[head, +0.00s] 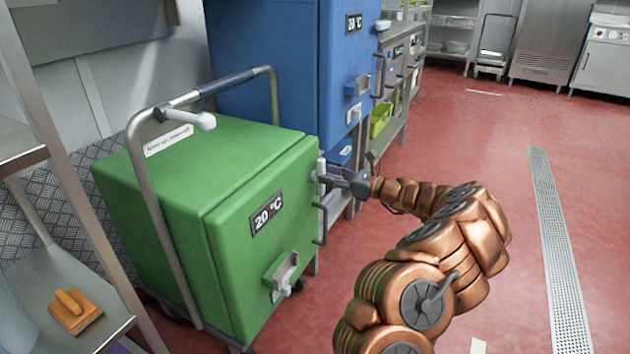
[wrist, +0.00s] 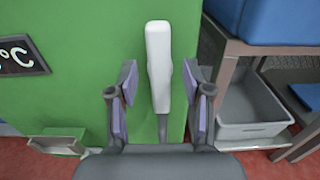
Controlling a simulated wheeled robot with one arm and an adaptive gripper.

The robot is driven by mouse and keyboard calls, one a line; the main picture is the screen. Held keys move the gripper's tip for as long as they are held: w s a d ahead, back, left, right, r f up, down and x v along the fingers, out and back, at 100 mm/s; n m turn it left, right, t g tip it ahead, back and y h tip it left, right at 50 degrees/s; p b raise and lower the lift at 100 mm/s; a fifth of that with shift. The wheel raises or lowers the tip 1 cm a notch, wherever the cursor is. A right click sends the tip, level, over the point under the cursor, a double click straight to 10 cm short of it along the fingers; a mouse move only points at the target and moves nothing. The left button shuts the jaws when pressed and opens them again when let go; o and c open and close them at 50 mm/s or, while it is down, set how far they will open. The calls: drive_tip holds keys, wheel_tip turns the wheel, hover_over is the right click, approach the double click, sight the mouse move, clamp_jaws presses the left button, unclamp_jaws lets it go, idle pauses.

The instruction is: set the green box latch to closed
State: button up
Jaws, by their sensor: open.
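The green box (head: 250,205) stands on a wheeled trolley at the left of the head view, its door with a "20 °C" label facing my side. Its white latch handle (head: 321,168) is at the door's right edge, partly hidden by my gripper. In the wrist view the latch handle (wrist: 158,60) stands upright against the green door (wrist: 85,60). My gripper (head: 338,178) is open at the latch. In the wrist view its fingers (wrist: 160,88) are on either side of the handle, with a gap on both sides. I cannot tell how deep the handle sits between them.
A blue box (head: 290,70) stands behind the green one. A metal stand with a grey bin (wrist: 248,112) is right of the latch. A shelf at the left holds an orange-brown block (head: 75,310). Red floor (head: 460,130) is open to the right.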

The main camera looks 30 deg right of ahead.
drive_tip(key=shift+b+x, duration=0.65)
drive_tip(key=shift+x, duration=0.5)
drive_tip(key=shift+a, duration=0.1)
drive_tip(key=shift+w, duration=0.1)
drive_tip(key=shift+w+a+p, duration=0.1)
drive_tip(key=shift+w+p, duration=0.05)
drive_tip(key=shift+p, duration=0.4)
